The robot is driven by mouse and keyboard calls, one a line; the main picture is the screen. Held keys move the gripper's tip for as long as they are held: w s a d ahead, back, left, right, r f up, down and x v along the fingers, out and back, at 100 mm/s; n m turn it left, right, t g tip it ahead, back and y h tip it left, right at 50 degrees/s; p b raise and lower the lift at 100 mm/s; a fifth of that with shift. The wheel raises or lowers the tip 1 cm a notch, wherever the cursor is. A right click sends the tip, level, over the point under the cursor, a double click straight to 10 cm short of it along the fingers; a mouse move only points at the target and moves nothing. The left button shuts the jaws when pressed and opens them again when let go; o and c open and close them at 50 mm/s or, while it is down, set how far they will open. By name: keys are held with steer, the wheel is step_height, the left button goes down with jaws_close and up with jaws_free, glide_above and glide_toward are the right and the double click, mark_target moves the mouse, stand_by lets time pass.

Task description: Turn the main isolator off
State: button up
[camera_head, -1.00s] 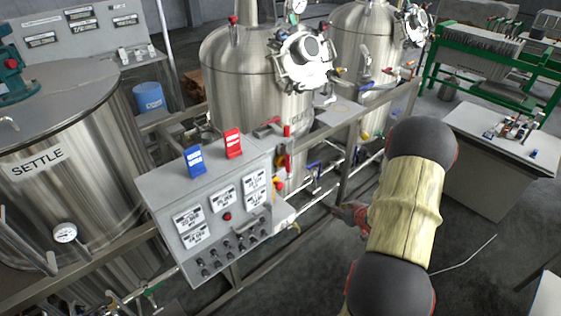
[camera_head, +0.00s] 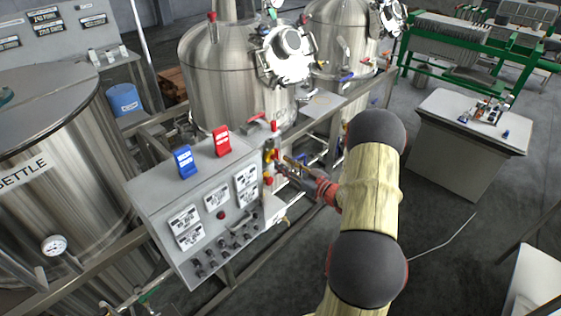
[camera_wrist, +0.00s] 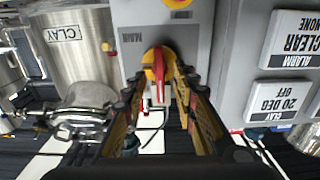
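The main isolator (camera_wrist: 159,72) is a red handle on a round yellow plate, on a grey panel with a label partly reading "MAIN". In the head view, red and yellow parts of it (camera_head: 269,156) show at the right side of the grey control box (camera_head: 150,195). My gripper (camera_wrist: 162,82) is open, its two fingers on either side of the red handle in the wrist view. I cannot tell whether either finger touches it. In the head view my gripper (camera_head: 283,167) is at the box's right side, partly blending with the isolator.
Steel tanks (camera_head: 225,80) stand behind. A frame rail (camera_head: 330,103) runs behind my gripper. Open floor lies right, before a grey bench (camera_head: 455,150).

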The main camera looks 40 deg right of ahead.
mark_target(274, 156)
steer(key=shift+w+a, duration=0.1)
steer(key=shift+w, duration=1.05)
steer(key=shift+c, duration=1.1)
jaws_close()
